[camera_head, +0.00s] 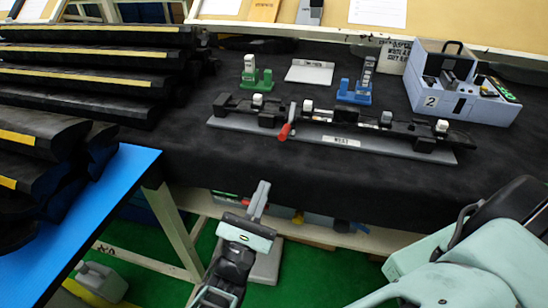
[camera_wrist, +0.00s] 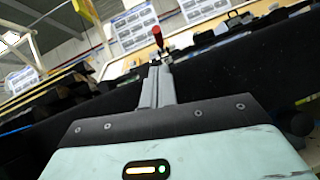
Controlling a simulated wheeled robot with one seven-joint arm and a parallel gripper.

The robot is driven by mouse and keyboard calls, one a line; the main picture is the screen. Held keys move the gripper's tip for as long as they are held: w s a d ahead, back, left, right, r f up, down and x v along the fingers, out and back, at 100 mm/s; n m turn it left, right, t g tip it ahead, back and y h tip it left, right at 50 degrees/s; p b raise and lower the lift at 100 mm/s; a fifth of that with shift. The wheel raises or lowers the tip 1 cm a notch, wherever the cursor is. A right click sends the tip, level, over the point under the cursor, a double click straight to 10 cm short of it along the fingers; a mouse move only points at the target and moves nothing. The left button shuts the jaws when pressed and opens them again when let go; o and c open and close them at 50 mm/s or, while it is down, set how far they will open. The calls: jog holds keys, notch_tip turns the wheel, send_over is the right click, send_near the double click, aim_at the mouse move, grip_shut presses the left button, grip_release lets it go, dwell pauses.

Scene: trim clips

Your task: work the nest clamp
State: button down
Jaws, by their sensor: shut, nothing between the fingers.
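The nest is a long grey plate (camera_head: 230,125) with black fixtures and a white label, lying on the black-covered bench in the head view. Its clamp has a red handle (camera_head: 287,127), standing tilted at the left-middle of the plate. The handle also shows in the wrist view (camera_wrist: 158,38), just beyond my fingertips. My gripper (camera_head: 263,186) is shut and empty, in front of the bench's front edge and apart from the handle. Its grey fingers point toward the handle in the wrist view (camera_wrist: 157,78). The clamp's lower parts are too small to make out.
Behind the nest stand a green holder (camera_head: 257,82), a blue holder (camera_head: 354,95) and a white label plate (camera_head: 310,71). A grey box (camera_head: 465,104) marked 2 is at right.

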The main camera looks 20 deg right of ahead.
aim_at(277, 163)
jog(key=p+x, duration=0.2)
jog(key=x, duration=0.8)
jog(key=shift+a, duration=0.1)
notch_tip(277, 163, up, 4)
jog(key=g+y+p, duration=0.1)
jog(key=y+p, duration=0.1)
jog(key=p, duration=0.6)
jog(key=shift+s+n+g+p, duration=0.15)
jog(key=shift+n+g+p, duration=0.25)
jog(key=r+y+p, duration=0.1)
jog(key=p, duration=0.2)
jog(key=shift+g+y, duration=0.4)
jog(key=p, duration=0.1)
jog(key=r+g+y+p, duration=0.1)
jog(key=shift+w+n+p, duration=0.25)
jog(key=shift+n+p, duration=0.05)
jog(key=shift+p, duration=0.1)
jog(key=shift+w+d+r+p, duration=0.1)
jog(key=shift+w+d+p, duration=0.1)
jog(key=shift+p, duration=0.1)
jog(key=shift+r, duration=0.1)
